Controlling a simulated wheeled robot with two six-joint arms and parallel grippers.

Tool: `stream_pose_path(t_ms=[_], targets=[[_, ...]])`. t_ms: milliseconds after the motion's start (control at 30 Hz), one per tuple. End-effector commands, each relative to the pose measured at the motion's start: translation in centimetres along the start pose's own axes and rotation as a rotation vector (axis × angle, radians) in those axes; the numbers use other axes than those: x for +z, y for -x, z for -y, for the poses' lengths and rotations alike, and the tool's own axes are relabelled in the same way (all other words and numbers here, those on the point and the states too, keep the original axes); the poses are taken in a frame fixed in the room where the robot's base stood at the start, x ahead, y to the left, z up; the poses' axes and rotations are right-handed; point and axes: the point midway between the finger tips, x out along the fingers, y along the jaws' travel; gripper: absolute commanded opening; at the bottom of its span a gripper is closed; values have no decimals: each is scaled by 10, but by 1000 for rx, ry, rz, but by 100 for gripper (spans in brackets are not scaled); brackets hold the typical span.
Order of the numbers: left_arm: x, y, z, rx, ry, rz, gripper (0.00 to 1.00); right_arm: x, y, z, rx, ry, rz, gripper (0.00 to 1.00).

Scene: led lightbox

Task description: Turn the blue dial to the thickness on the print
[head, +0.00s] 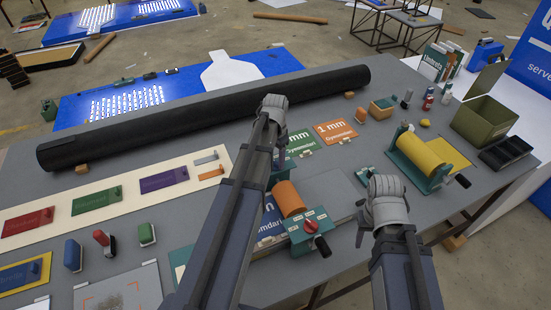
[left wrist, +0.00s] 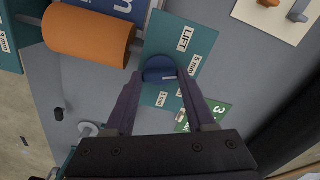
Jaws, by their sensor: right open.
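The blue dial (left wrist: 158,68) sits on a teal panel (left wrist: 160,38) in the left wrist view. The panel reads LIFT, with small labels for 5 mm and 1 mm; a white mark shows on the dial. My left gripper (left wrist: 160,76) has a fingertip at either side of the dial; I cannot tell whether they press on it. In the head view my left gripper (head: 273,108) hides the dial. A blue print (head: 270,226) lies by an orange roller (head: 289,198), its thickness unreadable. My right gripper (head: 386,205) is open and empty, its fingers mostly hidden behind the hand.
A red dial (head: 311,227) is on the near teal block. Orange 1 mm (head: 335,131) and green (head: 301,143) cards lie behind my left arm. A yellow roller (head: 420,160) stands to the right. A long black tube (head: 200,118) lies along the back of the table.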

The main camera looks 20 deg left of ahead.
Motion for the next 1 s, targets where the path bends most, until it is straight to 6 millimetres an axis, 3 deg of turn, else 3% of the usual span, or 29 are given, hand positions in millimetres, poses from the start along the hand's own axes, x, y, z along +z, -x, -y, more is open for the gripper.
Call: stream_pose_path(t_ms=[33, 267, 667, 1000], targets=[[0, 0, 0, 0, 0, 0, 60, 0, 0, 0, 0, 0, 0, 50], [0, 0, 0, 0, 1, 0, 85, 0, 0, 0, 0, 0, 0, 50], [0, 6, 0, 0, 1, 0, 85, 0, 6, 0, 0, 0, 0, 50], [0, 43, 0, 0, 1, 0, 85, 3, 42, -4, 0, 3, 2, 50]])
